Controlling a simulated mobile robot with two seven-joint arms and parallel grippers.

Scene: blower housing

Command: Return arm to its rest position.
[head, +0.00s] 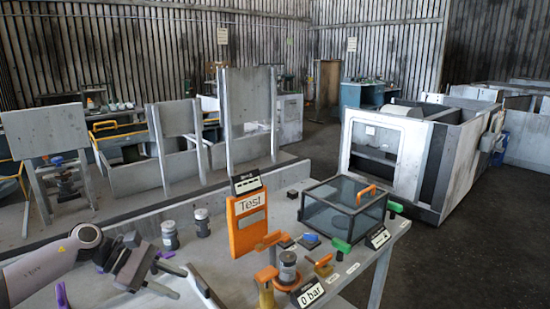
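My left arm (50,266) comes in from the left edge, low over the near left part of the workbench. My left gripper (180,283) points right, with its two fingers apart and nothing seen between them. Two grey cylinders (170,236) (202,223) stand upright just behind it. My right gripper is not in view.
An orange "Test" panel (247,209) stands mid-bench (240,260). Right of it are a glass box (340,212) with an orange handle, and a cylinder in an orange clamp (288,268) by a "0 bar" sign (309,294). A purple part (62,296) is near my arm.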

